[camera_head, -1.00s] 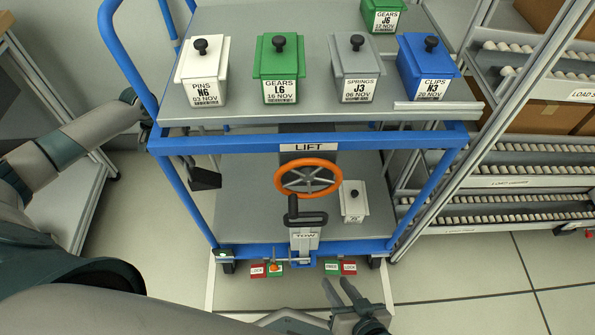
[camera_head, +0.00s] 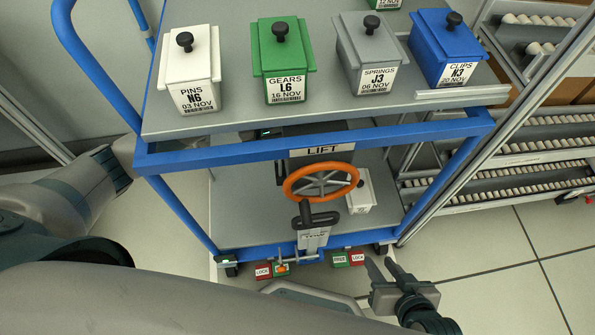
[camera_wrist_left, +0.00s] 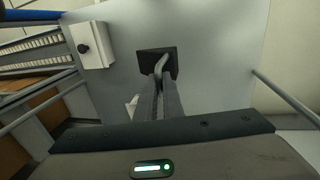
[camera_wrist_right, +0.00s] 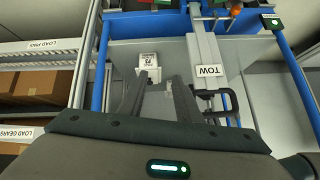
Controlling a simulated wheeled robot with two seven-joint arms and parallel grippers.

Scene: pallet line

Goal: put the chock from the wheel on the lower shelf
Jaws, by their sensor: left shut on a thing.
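The chock (camera_wrist_left: 157,62) is a dark block with a bent grey handle. My left gripper (camera_wrist_left: 161,80) is shut on that handle, and the chock is over the grey lower shelf (camera_wrist_left: 205,55) of the blue cart. I cannot tell whether it touches the shelf. In the head view my left arm reaches in under the cart's top deck, which hides most of the gripper. The lower shelf also shows in the head view (camera_head: 245,210). My right gripper (camera_head: 383,268) is open and empty in front of the cart's right front corner, near a caster wheel (camera_head: 382,248).
A white lidded box (camera_head: 360,195) stands on the lower shelf at the right; it also shows in the left wrist view (camera_wrist_left: 90,45). An orange handwheel (camera_head: 320,181) and the tow handle (camera_head: 313,235) stick out in front. Several labelled bins stand on the top deck (camera_head: 230,118). Roller racks (camera_head: 500,175) stand right.

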